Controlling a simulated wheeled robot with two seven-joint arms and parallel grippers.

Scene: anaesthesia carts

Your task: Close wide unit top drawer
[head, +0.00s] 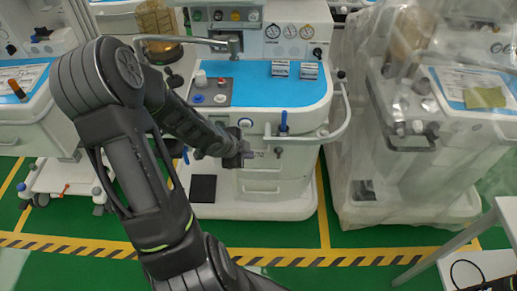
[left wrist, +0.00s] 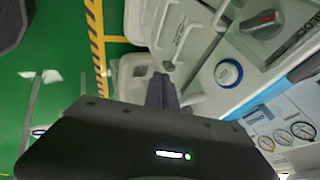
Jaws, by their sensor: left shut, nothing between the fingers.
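The unit in the middle of the head view is a white anaesthesia cart (head: 300,134) with a blue top. Its stacked drawer fronts (head: 262,186) face me below the top. My left gripper (head: 247,155) is in front of the upper drawer area and partly hides it. The gripper is shut and empty. In the left wrist view the shut fingers (left wrist: 162,92) point toward the white drawer fronts and their bar handles (left wrist: 184,38). I cannot tell how far the top drawer stands out, or whether the fingers touch it. My right gripper is not in view.
A cart under clear plastic (head: 405,170) stands close on the right. Another blue-topped cart (head: 25,110) is at the left. A blue-handled knob (head: 283,122) and a curved side rail (head: 345,115) stick out near the drawers. Green floor with striped tape (head: 330,258) lies in front.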

